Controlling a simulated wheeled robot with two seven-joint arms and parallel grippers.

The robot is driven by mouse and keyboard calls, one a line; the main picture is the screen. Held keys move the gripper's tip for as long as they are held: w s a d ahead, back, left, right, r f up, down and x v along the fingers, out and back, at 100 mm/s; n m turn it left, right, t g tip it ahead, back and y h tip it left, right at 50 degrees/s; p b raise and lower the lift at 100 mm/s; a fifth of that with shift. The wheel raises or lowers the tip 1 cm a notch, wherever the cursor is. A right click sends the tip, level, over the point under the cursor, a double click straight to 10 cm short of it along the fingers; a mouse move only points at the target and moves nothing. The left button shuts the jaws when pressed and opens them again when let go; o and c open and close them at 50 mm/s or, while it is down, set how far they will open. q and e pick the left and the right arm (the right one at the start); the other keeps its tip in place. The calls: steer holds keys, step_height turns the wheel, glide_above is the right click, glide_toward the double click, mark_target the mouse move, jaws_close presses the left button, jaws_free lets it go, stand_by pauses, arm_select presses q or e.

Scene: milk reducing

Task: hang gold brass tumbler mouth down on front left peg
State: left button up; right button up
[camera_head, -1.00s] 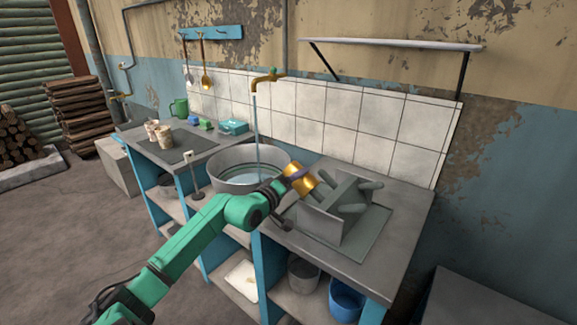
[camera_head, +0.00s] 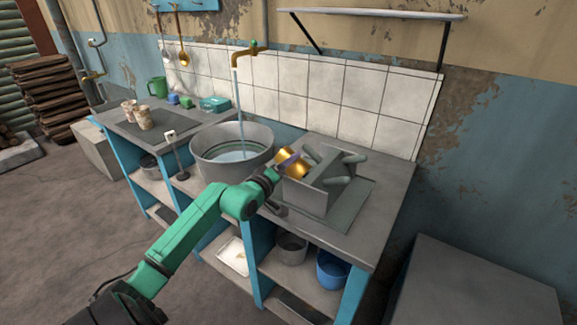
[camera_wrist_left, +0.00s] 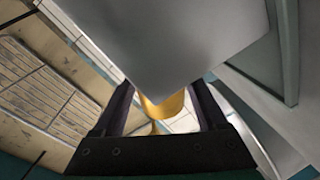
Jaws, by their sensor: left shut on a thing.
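The gold brass tumbler (camera_head: 295,164) is in my left gripper (camera_head: 284,165), at the upper left edge of the grey peg rack (camera_head: 304,198). My left fingers are shut on it. In the left wrist view the tumbler (camera_wrist_left: 165,108) shows between the two dark fingers (camera_wrist_left: 163,100), partly hidden behind a large grey panel (camera_wrist_left: 190,40). The rack has several stubby grey pegs, such as one at the back right (camera_head: 355,158) and one at the front right (camera_head: 337,181). The front left peg is not clearly visible, and I cannot tell whether the tumbler touches one.
A metal basin (camera_head: 205,158) under a running brass tap (camera_head: 240,54) stands left of the rack. A wall shelf (camera_head: 370,15) is above. Bare counter (camera_head: 385,205) lies right of the rack.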

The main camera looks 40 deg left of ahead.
arm_select(q)
steer(key=shift+f+b, duration=0.4)
steer(key=shift+f, duration=0.1)
steer(key=o, duration=1.3)
steer(key=shift+s, duration=0.1)
steer(key=s, duration=0.4)
steer(key=s+r+b, duration=0.1)
steer(key=s, duration=0.4)
steer(key=s+d, duration=0.1)
steer(key=s, duration=0.4)
steer(key=shift+s+r, duration=0.1)
steer(key=shift+r, duration=0.3)
